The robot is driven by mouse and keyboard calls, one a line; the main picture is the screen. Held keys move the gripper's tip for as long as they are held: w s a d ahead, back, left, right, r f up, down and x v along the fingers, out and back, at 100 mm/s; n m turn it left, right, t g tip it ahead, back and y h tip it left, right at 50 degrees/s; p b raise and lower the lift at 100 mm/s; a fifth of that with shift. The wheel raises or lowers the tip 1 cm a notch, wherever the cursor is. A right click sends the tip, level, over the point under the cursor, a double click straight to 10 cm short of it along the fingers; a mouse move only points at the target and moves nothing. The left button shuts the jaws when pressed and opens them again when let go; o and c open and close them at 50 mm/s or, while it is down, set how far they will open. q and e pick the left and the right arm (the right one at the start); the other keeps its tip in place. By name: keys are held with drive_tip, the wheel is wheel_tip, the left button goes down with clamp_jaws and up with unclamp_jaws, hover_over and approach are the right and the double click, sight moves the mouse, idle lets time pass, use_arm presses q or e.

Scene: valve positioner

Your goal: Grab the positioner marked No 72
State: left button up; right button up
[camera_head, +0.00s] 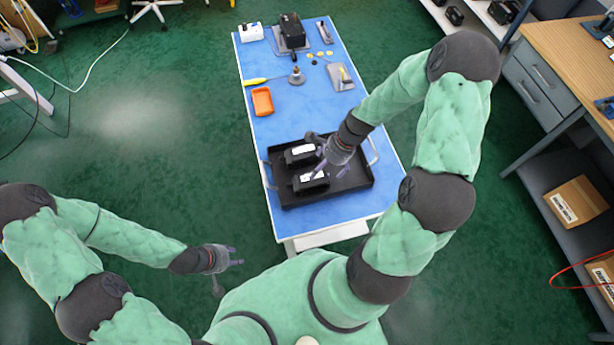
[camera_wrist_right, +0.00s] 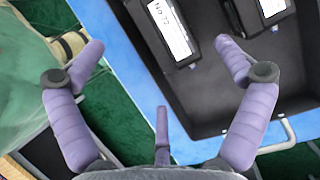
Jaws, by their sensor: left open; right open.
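Two black positioners with white labels sit in a black tray (camera_head: 350,178). In the right wrist view the label "No 72" reads on the left positioner (camera_wrist_right: 150,32). It appears to be the nearer one (camera_head: 309,188) in the head view. The other positioner (camera_head: 292,159) lies beyond it; in the wrist view it is on the right (camera_wrist_right: 262,42), its label unreadable. My right gripper (camera_head: 317,153) is open and empty above the tray, partly covering both positioners in the head view. Its fingers (camera_wrist_right: 158,48) straddle the No 72 positioner in the picture. My left gripper (camera_head: 231,270) is open and empty over the floor.
The tray stands at the near end of a blue-topped table (camera_head: 325,218), with a handle (camera_head: 373,151) on its right. Farther back are an orange bin (camera_head: 262,101), a yellow-handled tool (camera_head: 257,81) and a metal plate (camera_head: 340,77). A wooden-topped bench (camera_head: 565,50) stands right.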

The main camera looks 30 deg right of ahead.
sight(311, 182)
drive_tip(key=x, duration=0.3)
drive_tip(key=shift+s+a+f, duration=0.1)
drive_tip(key=shift+a+f, duration=0.05)
drive_tip(key=shift+f, duration=0.1)
drive_tip(key=shift+a+f+b, duration=0.15)
drive_tip(key=shift+f+b, duration=0.15)
drive_tip(key=x, duration=0.2)
drive_tip(key=b+x, duration=0.1)
drive_tip(key=x, duration=0.2)
drive_tip(key=shift+a+r, duration=0.2)
drive_tip(key=shift+a, duration=0.05)
drive_tip(key=shift+f, duration=0.3)
drive_tip(key=c, duration=1.6)
